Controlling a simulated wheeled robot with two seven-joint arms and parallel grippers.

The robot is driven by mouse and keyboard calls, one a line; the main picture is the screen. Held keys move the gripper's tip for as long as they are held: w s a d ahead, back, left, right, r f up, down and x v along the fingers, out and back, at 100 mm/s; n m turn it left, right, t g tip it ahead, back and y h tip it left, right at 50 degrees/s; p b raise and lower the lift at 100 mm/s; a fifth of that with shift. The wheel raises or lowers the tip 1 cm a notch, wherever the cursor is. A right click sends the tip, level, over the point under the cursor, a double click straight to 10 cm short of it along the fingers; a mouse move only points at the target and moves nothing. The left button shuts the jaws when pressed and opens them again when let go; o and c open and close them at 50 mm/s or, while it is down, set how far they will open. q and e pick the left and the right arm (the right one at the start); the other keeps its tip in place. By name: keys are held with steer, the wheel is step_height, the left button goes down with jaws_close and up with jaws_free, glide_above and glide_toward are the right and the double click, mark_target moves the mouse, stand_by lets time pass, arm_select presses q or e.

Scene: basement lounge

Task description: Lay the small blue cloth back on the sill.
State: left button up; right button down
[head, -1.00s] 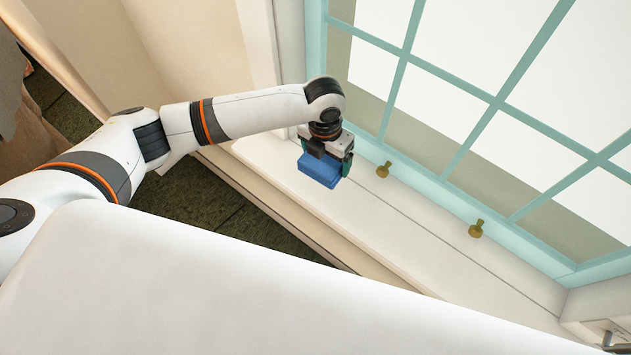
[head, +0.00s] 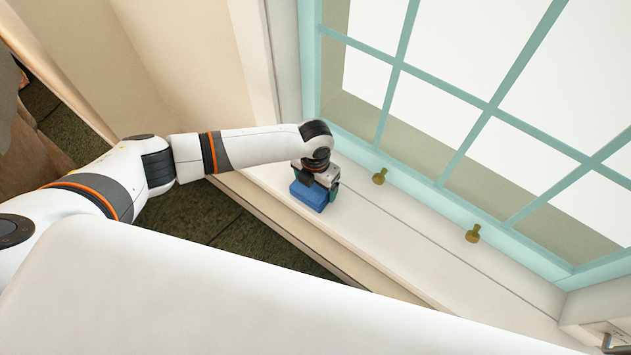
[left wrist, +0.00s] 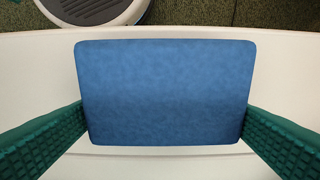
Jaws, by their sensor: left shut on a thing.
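The small blue cloth (head: 309,195) looks like a folded block and is at the left part of the white sill (head: 400,252). My left gripper (head: 318,190) is shut on it from above. In the left wrist view the cloth (left wrist: 165,92) fills the middle, with a green finger pad against each side. The sill (left wrist: 50,85) shows behind and around it. The cloth is low over the sill; I cannot tell whether its underside touches. My right gripper is not in view.
Two brass knobs (head: 379,177) (head: 473,234) stand at the foot of the teal window frame (head: 440,195). The sill to the right of the cloth is clear. Dark green floor (head: 215,218) lies below the sill's front edge. A latch (head: 612,340) shows at the lower right.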

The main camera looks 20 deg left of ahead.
arm_select(q)
steer(key=o, duration=0.6)
step_height(320, 180, up, 12)
steer(key=shift+r, duration=0.1)
steer(key=shift+s, duration=0.1)
stand_by(0.5)
